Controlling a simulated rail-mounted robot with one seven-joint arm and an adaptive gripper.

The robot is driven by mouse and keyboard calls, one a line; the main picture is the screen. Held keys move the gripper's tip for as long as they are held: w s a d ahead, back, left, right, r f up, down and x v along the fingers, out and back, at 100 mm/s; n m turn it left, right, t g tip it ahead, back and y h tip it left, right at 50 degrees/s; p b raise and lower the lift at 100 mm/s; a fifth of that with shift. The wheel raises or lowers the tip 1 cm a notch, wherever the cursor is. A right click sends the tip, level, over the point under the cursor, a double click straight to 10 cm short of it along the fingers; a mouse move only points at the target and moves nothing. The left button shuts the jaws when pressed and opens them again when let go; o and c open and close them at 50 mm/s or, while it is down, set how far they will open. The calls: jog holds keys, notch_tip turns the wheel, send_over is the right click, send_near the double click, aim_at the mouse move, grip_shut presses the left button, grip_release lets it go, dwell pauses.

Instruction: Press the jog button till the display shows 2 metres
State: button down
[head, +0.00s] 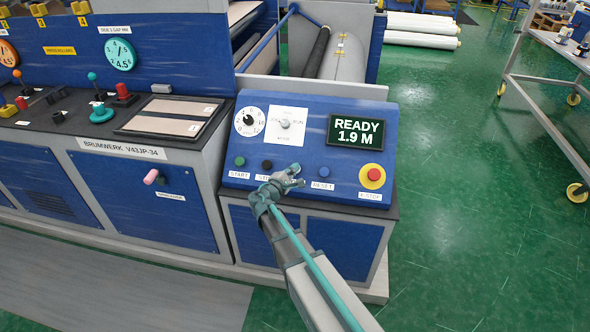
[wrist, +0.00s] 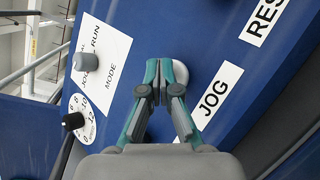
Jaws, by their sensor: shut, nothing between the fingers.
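The display (head: 356,132) on the blue control panel reads "READY 1.9 M". My gripper (head: 296,174) is shut and empty, in front of the lower middle of the panel. In the wrist view its closed fingertips (wrist: 161,75) lie over the left part of the white jog button (wrist: 181,74), next to the "JOG" label (wrist: 216,92). I cannot tell whether the tips touch the button or stand just off it. In the head view my gripper hides the jog button.
Beside the jog button are the green start button (head: 239,161), the black stop button (head: 266,165), the blue reset button (head: 324,172) and the red emergency stop (head: 373,174). Above sit the mode knob (head: 285,124) and a numbered dial (head: 249,121).

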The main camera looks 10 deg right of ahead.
jog(key=shift+w+d+f+b, duration=0.1)
jog(key=shift+w+f+b, duration=0.2)
jog(key=shift+f+b, duration=0.1)
dwell(0.4)
jog(key=shift+s+r, duration=0.1)
jog(key=shift+r, duration=0.05)
jog(key=shift+s+a+r, duration=0.3)
jog(key=shift+s+r, duration=0.4)
jog(key=shift+r, duration=0.15)
jog(key=shift+r, duration=0.1)
jog(key=s+r, duration=0.1)
jog(key=r, duration=0.1)
jog(key=s+a+r+p, duration=0.1)
jog(key=s, duration=0.1)
jog(key=shift+a+r, duration=0.15)
jog(key=shift+r, duration=0.2)
dwell(0.9)
